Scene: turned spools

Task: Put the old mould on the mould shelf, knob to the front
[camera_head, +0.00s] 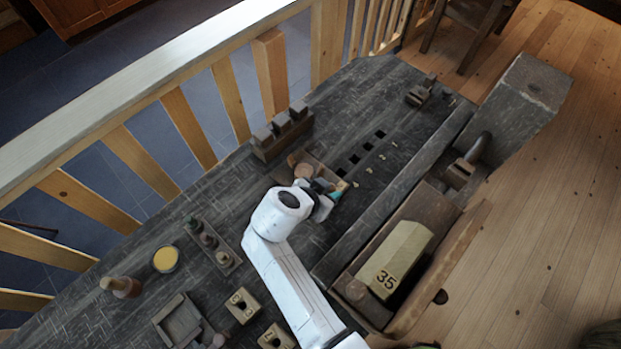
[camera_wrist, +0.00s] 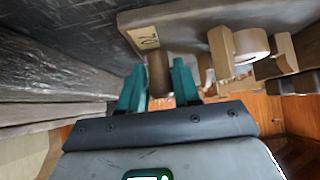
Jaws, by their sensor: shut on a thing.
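I cannot tell whether this piece is a mould's knob or a separate turned part. A pale wooden block marked 35 (camera_head: 397,258) lies in a brown trough on the right. I cannot tell for sure which thing is the old mould. A rack (camera_head: 262,150) with several upright blocks stands at the bench's back edge; whether it is the mould shelf is unclear.
Square holes (camera_head: 354,158) run along the bench beyond my gripper. A stand with dark knobbed pieces (camera_head: 208,240), a yellow-filled bowl (camera_head: 166,259), a brown bottle-like piece (camera_head: 122,287) and pale holed blocks (camera_head: 243,305) are at the left and front. A wooden railing (camera_head: 180,125) borders the back.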

